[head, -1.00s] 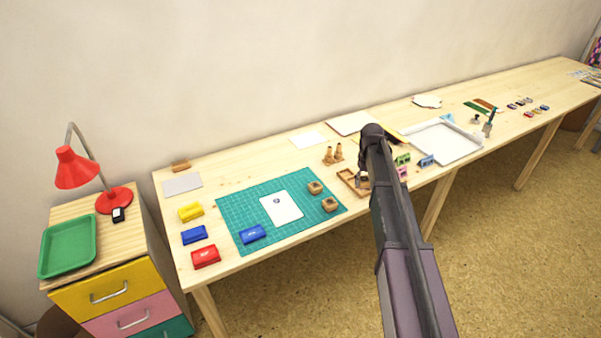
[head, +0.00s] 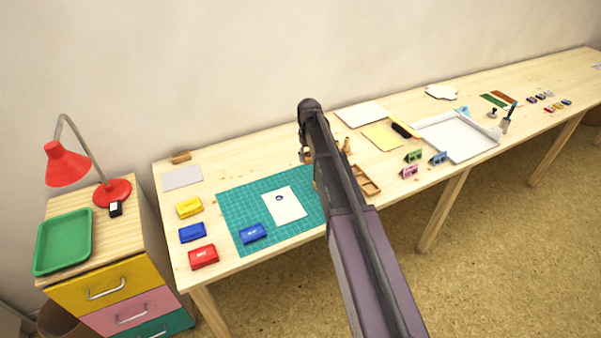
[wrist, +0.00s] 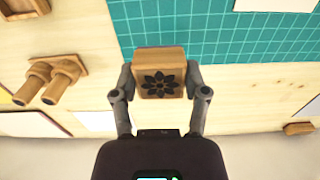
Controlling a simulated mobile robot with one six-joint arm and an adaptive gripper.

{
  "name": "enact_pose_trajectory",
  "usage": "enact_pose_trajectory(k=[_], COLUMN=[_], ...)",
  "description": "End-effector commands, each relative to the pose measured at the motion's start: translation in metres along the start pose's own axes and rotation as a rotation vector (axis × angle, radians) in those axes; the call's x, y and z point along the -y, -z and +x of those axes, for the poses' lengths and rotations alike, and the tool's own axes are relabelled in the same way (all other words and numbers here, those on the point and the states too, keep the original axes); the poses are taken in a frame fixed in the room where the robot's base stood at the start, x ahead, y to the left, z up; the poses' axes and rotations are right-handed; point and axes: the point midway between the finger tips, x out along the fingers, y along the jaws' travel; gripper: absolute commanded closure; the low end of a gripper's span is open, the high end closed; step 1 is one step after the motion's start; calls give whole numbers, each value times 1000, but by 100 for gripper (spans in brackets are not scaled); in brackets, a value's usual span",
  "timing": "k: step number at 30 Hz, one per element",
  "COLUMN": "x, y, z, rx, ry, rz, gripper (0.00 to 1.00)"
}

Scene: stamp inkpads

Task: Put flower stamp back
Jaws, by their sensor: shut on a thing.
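The flower stamp (wrist: 160,66) is a square wooden block with a dark flower on the face turned to the wrist camera. My gripper (wrist: 160,78) is shut on it, one finger on each side. In the wrist view the stamp overlaps the edge of the green cutting mat (wrist: 215,40); its height is hard to tell. In the head view my arm hides most of the gripper (head: 305,156) and the stamp. A wooden compartment tray (head: 368,181) lies right of my arm, partly covered; its corner shows in the wrist view (wrist: 40,8).
Two wooden handled pieces (wrist: 52,80) lie beside the tray. Paper with a dark print (head: 288,208) lies on the mat. Blue (head: 253,234), red (head: 204,257) and yellow (head: 189,208) inkpads are at left. Small card stands (head: 411,171) are right of the tray.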

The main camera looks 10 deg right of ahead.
Motion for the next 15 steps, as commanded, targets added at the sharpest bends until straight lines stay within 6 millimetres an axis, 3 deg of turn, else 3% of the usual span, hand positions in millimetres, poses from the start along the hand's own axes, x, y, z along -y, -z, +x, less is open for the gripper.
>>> enact_pose_trajectory(k=[15], x=[-3], y=[-5], z=[0], rx=[0], ry=[0], rz=[6], gripper=[76])
